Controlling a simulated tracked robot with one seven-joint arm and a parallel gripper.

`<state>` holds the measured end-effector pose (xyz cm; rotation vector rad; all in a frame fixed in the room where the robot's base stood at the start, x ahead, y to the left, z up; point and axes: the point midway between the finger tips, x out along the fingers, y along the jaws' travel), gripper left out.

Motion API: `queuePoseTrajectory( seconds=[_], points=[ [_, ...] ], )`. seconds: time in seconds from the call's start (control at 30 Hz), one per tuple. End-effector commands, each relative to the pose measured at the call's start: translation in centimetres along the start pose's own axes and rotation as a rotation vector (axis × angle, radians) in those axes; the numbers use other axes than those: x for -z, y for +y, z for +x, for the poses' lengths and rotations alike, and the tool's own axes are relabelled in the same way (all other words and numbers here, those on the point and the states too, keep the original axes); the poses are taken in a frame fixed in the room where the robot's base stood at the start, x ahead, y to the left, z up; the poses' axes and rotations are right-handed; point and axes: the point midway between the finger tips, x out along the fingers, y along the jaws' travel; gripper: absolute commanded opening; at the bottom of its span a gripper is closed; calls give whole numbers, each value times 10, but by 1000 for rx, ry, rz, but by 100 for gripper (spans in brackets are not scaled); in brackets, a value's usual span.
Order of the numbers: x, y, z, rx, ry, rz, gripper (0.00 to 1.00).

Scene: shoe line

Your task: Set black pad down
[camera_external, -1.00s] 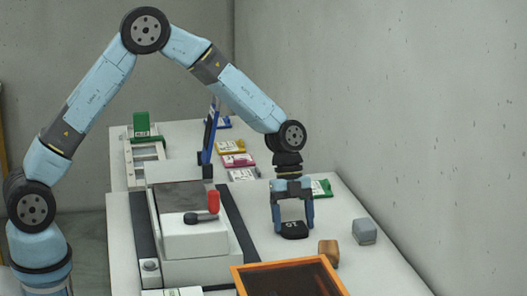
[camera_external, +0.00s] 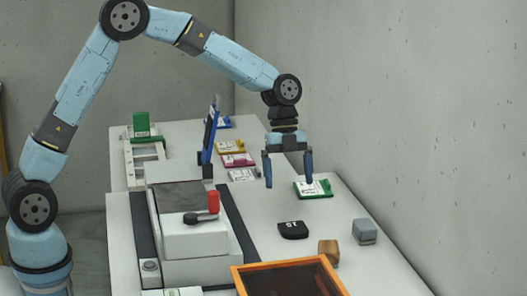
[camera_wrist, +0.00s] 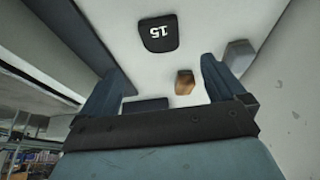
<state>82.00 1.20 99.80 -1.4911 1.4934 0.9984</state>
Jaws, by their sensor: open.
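The black pad (camera_external: 293,230) lies flat on the white table, with white marking on its top. In the wrist view the pad (camera_wrist: 158,33) shows the number 15 and lies beyond the fingertips with nothing touching it. My gripper (camera_external: 289,184) is open and empty, pointing down, raised above the table and clear of the pad. In the wrist view its two fingers (camera_wrist: 160,85) stand wide apart.
A brown block (camera_external: 328,253) and a grey block (camera_external: 364,231) stand right of the pad. An orange-framed tray (camera_external: 240,280) is in front. A green-edged packet (camera_external: 314,188) lies behind the pad. A grey-white machine with a red-tipped lever (camera_external: 213,202) stands left.

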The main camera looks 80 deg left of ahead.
Motion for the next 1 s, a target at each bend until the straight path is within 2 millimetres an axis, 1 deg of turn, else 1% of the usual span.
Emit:
queuePoseTrajectory(
  seconds=[0.17,0.27,0.37,0.5,0.67,0.7,0.87,1.0],
  points=[
    [4,4,-13,5,-9,-13,97],
    [13,15,-26,17,-32,-53,97],
    [26,35,-44,39,-69,-123,97],
    [44,68,-71,83,-118,-242,97],
    [62,108,-99,144,-161,-381,97],
    [65,119,-105,160,-170,-415,97],
    [78,162,-128,233,-192,-555,97],
    [87,201,-144,301,-196,-678,97]
  ],
)
